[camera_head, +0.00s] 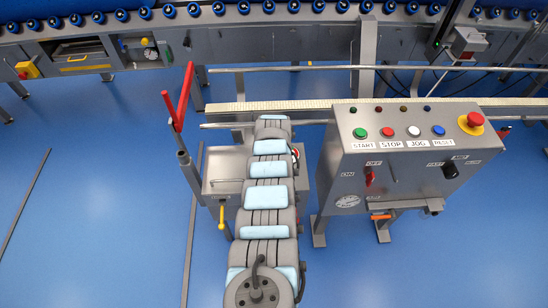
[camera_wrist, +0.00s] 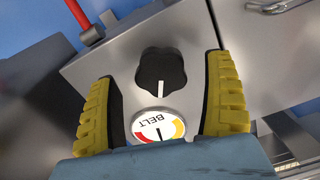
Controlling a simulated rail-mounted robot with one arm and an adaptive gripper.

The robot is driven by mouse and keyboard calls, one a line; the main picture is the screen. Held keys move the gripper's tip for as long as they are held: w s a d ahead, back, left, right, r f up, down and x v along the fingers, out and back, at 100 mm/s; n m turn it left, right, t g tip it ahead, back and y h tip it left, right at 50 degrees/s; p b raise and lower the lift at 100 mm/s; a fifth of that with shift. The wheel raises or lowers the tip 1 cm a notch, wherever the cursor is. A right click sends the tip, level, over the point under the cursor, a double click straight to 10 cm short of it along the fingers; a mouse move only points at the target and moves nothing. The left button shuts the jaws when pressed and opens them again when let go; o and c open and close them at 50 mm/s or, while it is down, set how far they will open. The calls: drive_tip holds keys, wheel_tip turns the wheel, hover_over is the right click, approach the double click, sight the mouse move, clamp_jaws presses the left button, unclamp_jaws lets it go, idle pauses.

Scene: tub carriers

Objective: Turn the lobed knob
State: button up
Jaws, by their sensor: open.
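The black lobed knob (camera_wrist: 160,66) is on a grey metal box face in the wrist view, with its white pointer line pointing down in the picture. My gripper (camera_wrist: 163,84) is open, with one yellow-and-black finger to the left of the knob and one to the right. Gaps show between the knob and both fingers; whether the tips reach its depth I cannot tell. A round BELT gauge (camera_wrist: 158,127) with red and yellow sectors sits just below the knob, upside down and partly covered by my gripper. In the head view my arm hides my gripper and this knob.
A red lever (camera_head: 178,98) rises left of my arm; a yellow-handled valve (camera_head: 221,215) is lower. A control panel (camera_head: 408,160) with push buttons, a red emergency stop and a black selector stands to the right. Rails and a roller conveyor (camera_head: 240,28) run behind.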

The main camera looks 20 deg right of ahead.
wheel_tip(320, 180, up, 10)
drive_tip(key=shift+r, duration=0.15)
idle(0.6)
idle(0.4)
